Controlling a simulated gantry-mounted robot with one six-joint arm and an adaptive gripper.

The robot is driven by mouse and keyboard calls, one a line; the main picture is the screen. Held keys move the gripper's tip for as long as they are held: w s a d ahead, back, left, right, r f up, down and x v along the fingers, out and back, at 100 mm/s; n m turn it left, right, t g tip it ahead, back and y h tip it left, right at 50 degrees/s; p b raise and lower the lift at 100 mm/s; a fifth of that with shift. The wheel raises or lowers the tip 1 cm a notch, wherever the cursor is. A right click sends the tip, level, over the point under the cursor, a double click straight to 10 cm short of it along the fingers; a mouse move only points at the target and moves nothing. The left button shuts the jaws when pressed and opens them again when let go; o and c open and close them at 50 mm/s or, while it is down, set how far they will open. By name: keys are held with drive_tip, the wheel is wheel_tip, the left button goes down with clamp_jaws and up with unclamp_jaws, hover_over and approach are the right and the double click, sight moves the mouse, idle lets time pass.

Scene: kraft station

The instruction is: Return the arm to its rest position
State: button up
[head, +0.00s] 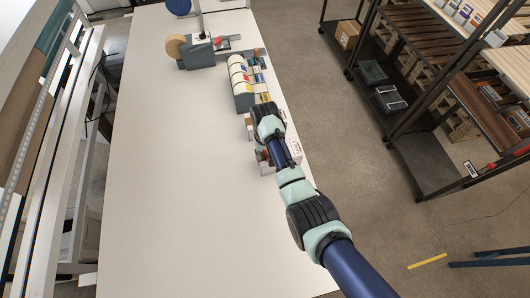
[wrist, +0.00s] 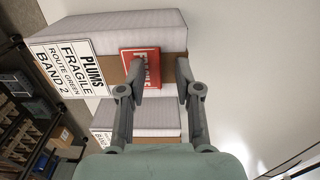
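My arm reaches over the right side of the white table (head: 165,150) in the head view. My gripper (wrist: 160,76) shows in the wrist view with its two fingers apart and nothing held between them. In front of the fingers is a box (wrist: 120,28) with a pale top, a brown side and a white label reading PLUMS, FRAGILE, ROUTE GREEN, BAND 2. A red FRAGILE label (wrist: 140,62) is on its brown side, partly behind the left finger. Whether the fingers touch the box cannot be told. In the head view the arm mostly hides the gripper.
A second pale box (wrist: 135,112) lies nearer in the wrist view. In the head view, label rolls (head: 240,80) and a tape dispenser (head: 198,54) stand farther back along the table's right edge. Shelving (head: 430,130) stands right. The table's left and middle are clear.

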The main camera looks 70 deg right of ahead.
wheel_tip(320, 180, up, 5)
drive_tip(key=p, duration=0.4)
drive_tip(key=shift+f+p, duration=0.2)
drive_tip(key=shift+p, duration=0.15)
drive_tip(key=shift+w, duration=0.1)
